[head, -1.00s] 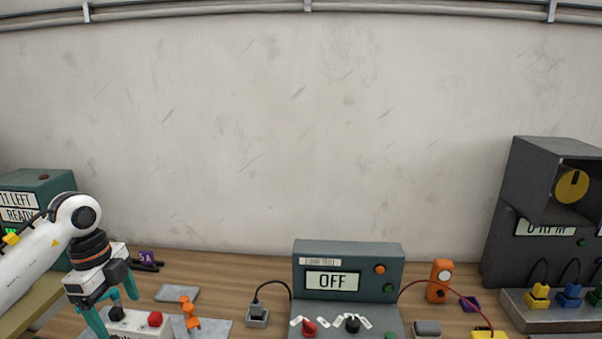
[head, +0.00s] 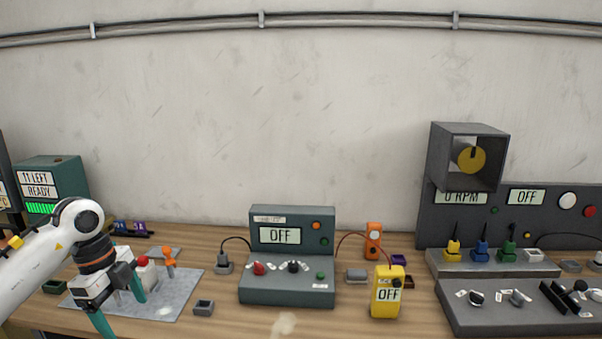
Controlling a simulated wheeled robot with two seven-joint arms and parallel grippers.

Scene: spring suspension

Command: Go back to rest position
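My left gripper (head: 120,305) comes in from the left over the grey mat. Its two teal fingers are spread apart, with nothing clearly seen between them. A white box with a red button (head: 146,272) stands on the mat behind the fingers, partly hidden by the gripper. I cannot tell whether a finger touches it. My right gripper is not in view.
An orange part (head: 169,262) stands on the grey mat (head: 180,304). A green console (head: 289,293) reading OFF stands mid-table, a yellow meter (head: 387,294) right of it. A dark panel with switches (head: 517,307) fills the right. Bare wood shows at front centre.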

